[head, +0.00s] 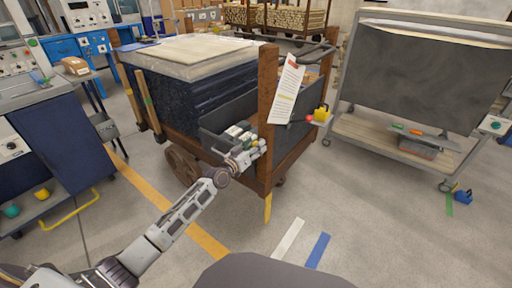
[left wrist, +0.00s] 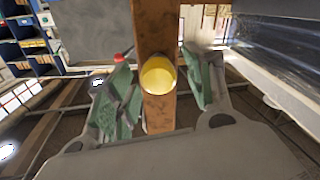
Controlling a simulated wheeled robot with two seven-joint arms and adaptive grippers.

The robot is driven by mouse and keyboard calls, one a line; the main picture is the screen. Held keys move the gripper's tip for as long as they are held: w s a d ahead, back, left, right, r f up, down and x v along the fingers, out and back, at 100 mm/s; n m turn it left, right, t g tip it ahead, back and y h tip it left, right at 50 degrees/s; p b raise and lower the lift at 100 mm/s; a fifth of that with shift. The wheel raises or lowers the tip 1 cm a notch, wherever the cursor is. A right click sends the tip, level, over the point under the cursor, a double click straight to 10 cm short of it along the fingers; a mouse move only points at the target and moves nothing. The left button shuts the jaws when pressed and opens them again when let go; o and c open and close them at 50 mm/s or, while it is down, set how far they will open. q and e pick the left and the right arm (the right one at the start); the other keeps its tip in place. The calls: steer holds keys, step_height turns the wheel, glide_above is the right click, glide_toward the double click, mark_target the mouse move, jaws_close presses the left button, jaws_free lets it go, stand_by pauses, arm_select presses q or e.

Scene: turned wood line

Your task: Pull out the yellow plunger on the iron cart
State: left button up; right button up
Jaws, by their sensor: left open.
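The iron cart (head: 267,85) stands in the middle of the head view, with rusty brown posts and a load under a pale sheet. The yellow plunger (left wrist: 158,75) shows in the left wrist view as a round yellow end in front of a rusty post. My left gripper (head: 254,150) is at the cart's near corner post in the head view. Its open green-padded fingers (left wrist: 165,92) stand either side of the plunger in the wrist view. I cannot tell whether they touch it. In the head view the gripper largely hides the plunger. My right gripper is not in view.
A paper tag (head: 287,88) hangs on the cart. A grey trolley (head: 385,145) stands at right and a blue cabinet (head: 50,160) at left. Open floor lies in front.

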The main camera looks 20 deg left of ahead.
arm_select(q)
steer(key=shift+w+d, duration=0.2)
steer(key=shift+w, duration=0.2)
jaws_close()
